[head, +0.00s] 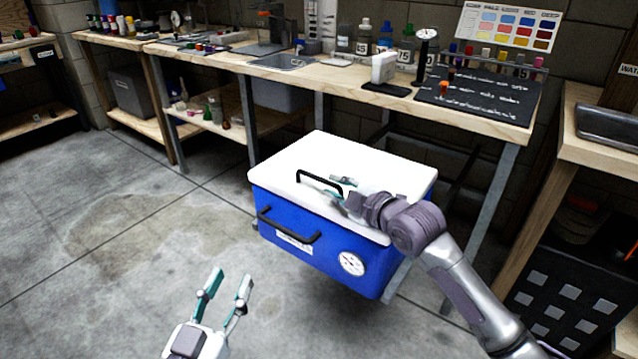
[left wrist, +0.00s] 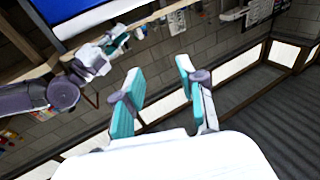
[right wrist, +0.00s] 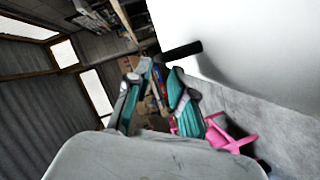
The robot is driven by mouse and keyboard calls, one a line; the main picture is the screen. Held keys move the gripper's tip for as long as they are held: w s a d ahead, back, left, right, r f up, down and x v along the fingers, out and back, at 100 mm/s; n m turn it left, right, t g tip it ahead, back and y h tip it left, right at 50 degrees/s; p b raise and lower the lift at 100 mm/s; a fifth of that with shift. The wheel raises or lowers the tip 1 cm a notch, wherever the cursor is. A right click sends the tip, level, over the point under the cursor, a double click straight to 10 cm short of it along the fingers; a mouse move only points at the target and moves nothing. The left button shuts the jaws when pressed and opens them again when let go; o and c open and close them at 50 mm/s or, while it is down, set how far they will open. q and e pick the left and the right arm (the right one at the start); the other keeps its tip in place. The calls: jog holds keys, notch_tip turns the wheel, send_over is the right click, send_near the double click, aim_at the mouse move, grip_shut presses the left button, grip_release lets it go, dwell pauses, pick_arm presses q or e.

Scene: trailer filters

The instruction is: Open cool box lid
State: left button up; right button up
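The cool box (head: 315,250) is blue with a white lid (head: 335,160). The lid lies flat and closed. A black handle (head: 312,179) rises from the lid near its front edge. My right gripper (head: 338,186) is at the right end of this handle, low over the lid. In the right wrist view, its fingers (right wrist: 160,70) are apart, with the black lid handle (right wrist: 181,51) beside the tips; I cannot tell whether they touch. My left gripper (head: 228,275) is open and empty over the floor, left of and in front of the box. Its spread fingers show in the left wrist view (left wrist: 157,78).
A wooden workbench (head: 330,86) with bottles, a scale and a black mat (head: 485,97) stands behind the box. Another bench with a dark crate (head: 560,300) is at the right. The concrete floor (head: 130,240) to the left is clear.

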aim_at(324, 181)
jog(key=b+x, duration=0.1)
jog(key=x, duration=0.5)
jog(key=shift+b, duration=0.3)
pick_arm(q)
jog(key=s+r+t+h, duration=0.1)
jog(key=s+r+t, duration=0.2)
jog(key=r+t, duration=0.2)
jog(key=shift+d+r+h, duration=0.2)
jog(key=shift+r+h, duration=0.2)
jog(key=shift+r, duration=0.95)
pick_arm(e)
jog(key=shift+w+a+f, duration=0.15)
jog(key=shift+w+a, duration=0.05)
jog(key=shift+w, duration=0.1)
jog(key=shift+c, duration=0.4)
grip_shut()
